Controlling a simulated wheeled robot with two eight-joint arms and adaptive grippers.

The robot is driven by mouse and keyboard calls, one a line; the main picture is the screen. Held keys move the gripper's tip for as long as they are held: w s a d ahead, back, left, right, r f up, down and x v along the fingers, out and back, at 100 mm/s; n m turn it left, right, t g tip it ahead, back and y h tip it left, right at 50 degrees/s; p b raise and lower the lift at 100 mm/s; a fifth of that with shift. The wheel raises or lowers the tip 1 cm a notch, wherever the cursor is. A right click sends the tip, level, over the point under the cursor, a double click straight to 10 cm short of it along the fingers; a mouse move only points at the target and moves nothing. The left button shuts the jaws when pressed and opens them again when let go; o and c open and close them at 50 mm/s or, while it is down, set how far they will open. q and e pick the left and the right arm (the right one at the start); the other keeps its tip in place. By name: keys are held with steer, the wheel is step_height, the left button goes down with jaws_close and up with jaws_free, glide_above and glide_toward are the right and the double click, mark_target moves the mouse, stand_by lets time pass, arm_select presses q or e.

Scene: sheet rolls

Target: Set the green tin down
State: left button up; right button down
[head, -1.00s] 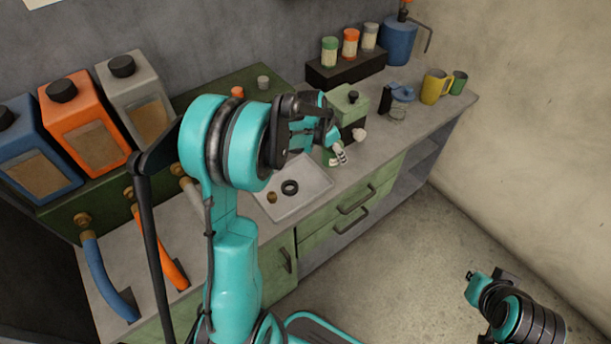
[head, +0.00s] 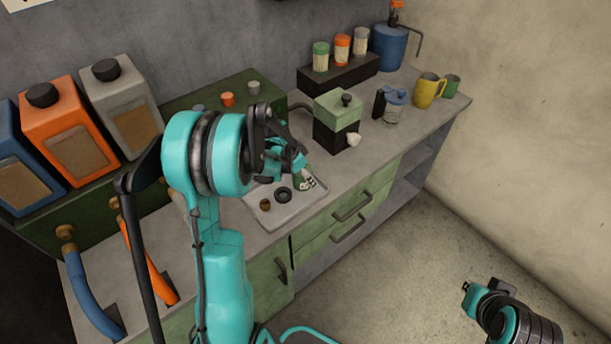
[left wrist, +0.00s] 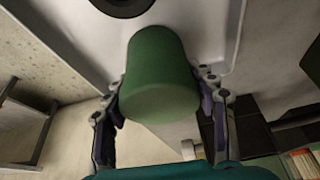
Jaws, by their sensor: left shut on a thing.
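The green tin (left wrist: 160,75) is held between the fingers of my left gripper (left wrist: 160,108), which is shut on it. In the head view the left gripper (head: 307,182) is low over the right part of the pale tray (head: 262,217), and the tin (head: 301,184) shows partly behind the fingers. I cannot tell whether the tin touches the tray. A dark ring (head: 283,195) and a small brown piece (head: 265,204) lie in the tray beside it. My right gripper (head: 468,287) is at the lower right, away from the counter; its jaws are too small to read.
A green and black box with a knob (head: 338,110) stands behind the tray. A glass jar with a blue lid (head: 394,108) and a yellow mug (head: 428,92) stand further right. Several large canisters (head: 122,110) line the left back. The counter's front edge is close to the tray.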

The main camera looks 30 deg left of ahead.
arm_select(q)
steer(key=shift+f, duration=0.1)
steer(key=o, duration=1.3)
